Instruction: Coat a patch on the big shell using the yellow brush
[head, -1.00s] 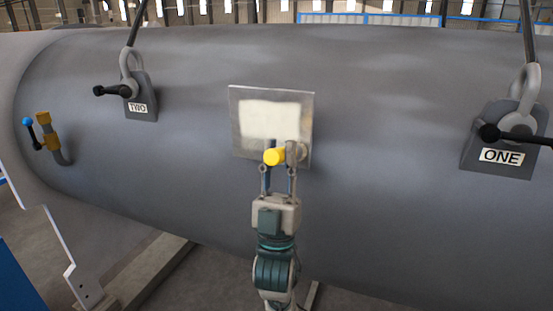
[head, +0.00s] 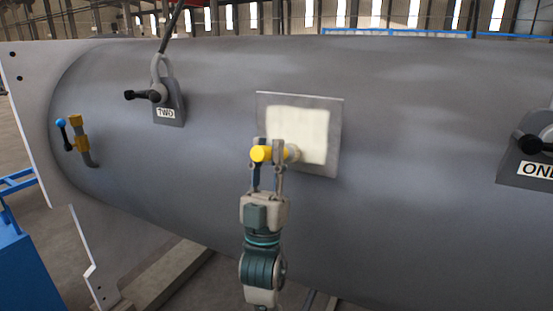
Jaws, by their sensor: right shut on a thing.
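The big grey shell (head: 400,210) fills most of the head view. A square metal patch (head: 333,150) sits on its side, with a cream coated area (head: 312,128) over much of its middle and a bare grey border. My right gripper (head: 267,160) is shut on the yellow brush (head: 259,154), at the patch's lower left edge. The brush's pale roller-like end points right and overlaps the patch; I cannot tell whether it touches. My left gripper is not in view.
Grey lifting blocks marked TWO (head: 170,108) and ONE (head: 530,160) sit on the shell with shackles. A yellow valve with a blue-tipped handle (head: 77,135) juts out at left. A blue box (head: 25,275) stands at lower left.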

